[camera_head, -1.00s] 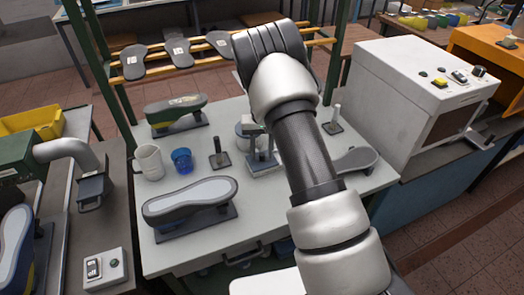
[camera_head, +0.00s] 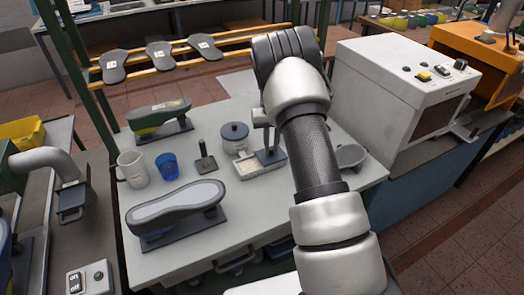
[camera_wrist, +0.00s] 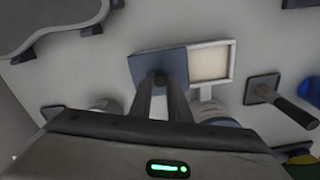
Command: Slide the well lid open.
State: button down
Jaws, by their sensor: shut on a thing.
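The well (camera_head: 240,177) is a shallow white-rimmed tray on the grey-white bench, with a pale cream inside showing. Its flat blue-grey lid (camera_head: 272,156) lies to the right, off most of the opening. In the wrist view the lid (camera_wrist: 137,68) lies left of the opening, with the white rim (camera_wrist: 233,62) and the pale inside bare on the right. My gripper (camera_wrist: 160,82) is shut on the lid's knob, which is mostly hidden between the fingers. In the head view my gripper (camera_head: 268,138) stands upright over the lid, partly hidden by my arm.
A lidded grey pot (camera_head: 235,138) stands just behind the well. A dark stand with an upright handle (camera_head: 205,157), a blue cup (camera_head: 166,167) and a white mug (camera_head: 132,169) stand to the left. A shoe last (camera_head: 177,208) lies in front. A white machine (camera_head: 385,95) stands on the right.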

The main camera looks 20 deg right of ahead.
aim_at(272, 148)
jog(key=shift+d, duration=0.25)
jog(key=c, duration=1.7)
grip_release()
jog(key=shift+o, duration=0.2)
jog(key=shift+w+r, duration=0.1)
jog(key=shift+r, duration=0.2)
notch_tip(272, 148, up, 17)
